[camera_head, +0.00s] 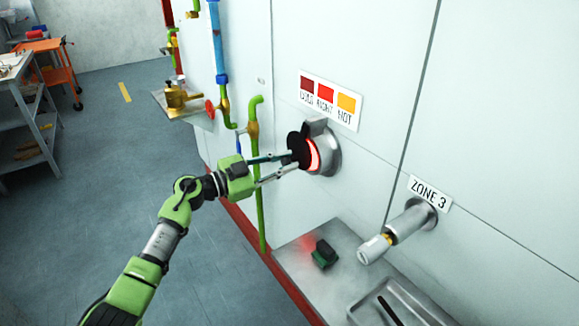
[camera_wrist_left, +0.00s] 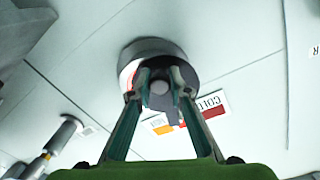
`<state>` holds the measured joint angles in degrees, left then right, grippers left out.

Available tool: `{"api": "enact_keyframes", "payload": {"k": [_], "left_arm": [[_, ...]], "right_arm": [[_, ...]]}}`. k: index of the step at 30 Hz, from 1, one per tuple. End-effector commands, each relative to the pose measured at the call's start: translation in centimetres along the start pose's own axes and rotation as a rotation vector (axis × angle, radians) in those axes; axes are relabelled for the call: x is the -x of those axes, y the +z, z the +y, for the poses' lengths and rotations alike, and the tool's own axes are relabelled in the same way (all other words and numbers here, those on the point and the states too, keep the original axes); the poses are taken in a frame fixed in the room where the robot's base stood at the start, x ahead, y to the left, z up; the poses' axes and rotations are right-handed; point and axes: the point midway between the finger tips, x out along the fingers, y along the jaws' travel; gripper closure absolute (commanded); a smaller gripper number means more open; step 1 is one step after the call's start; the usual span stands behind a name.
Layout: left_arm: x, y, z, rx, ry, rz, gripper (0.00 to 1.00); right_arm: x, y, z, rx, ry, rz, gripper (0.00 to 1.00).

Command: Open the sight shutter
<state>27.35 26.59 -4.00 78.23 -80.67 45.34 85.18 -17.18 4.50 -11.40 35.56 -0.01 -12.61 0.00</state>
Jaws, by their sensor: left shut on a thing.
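The sight port (camera_head: 329,156) is a short grey metal cylinder on the pale wall; it also shows in the wrist view (camera_wrist_left: 133,62). Its dark round shutter (camera_head: 297,146) stands tilted off the face at the left, and a glowing orange-red opening (camera_head: 313,156) shows beside it. My left gripper (camera_head: 290,160) is at the shutter, its fingers shut on the shutter's knob. In the wrist view the fingertips (camera_wrist_left: 160,86) flank this grey round knob, with the port behind. My right gripper is in neither view.
A colour chart (camera_head: 330,98) hangs above the port. A green pipe (camera_head: 257,190) runs down the wall left of it. A second metal tube (camera_head: 405,228) juts out under the ZONE 3 sign (camera_head: 430,193). A grey ledge (camera_head: 292,262) with a dark green block (camera_head: 325,254) lies below.

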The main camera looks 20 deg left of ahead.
Motion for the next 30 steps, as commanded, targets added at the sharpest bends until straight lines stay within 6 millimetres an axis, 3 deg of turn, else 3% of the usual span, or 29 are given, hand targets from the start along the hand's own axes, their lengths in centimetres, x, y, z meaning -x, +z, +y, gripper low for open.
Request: {"api": "enact_keyframes", "payload": {"k": [15, 30], "left_arm": [[0.4, -0.5, -5.7, -0.493, 0.002, -0.031, 1.0], [0.6, -3.4, -9.9, -0.952, 0.006, -0.056, 1.0]], "right_arm": [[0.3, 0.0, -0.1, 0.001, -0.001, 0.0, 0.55], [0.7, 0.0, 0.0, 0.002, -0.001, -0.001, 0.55]]}}
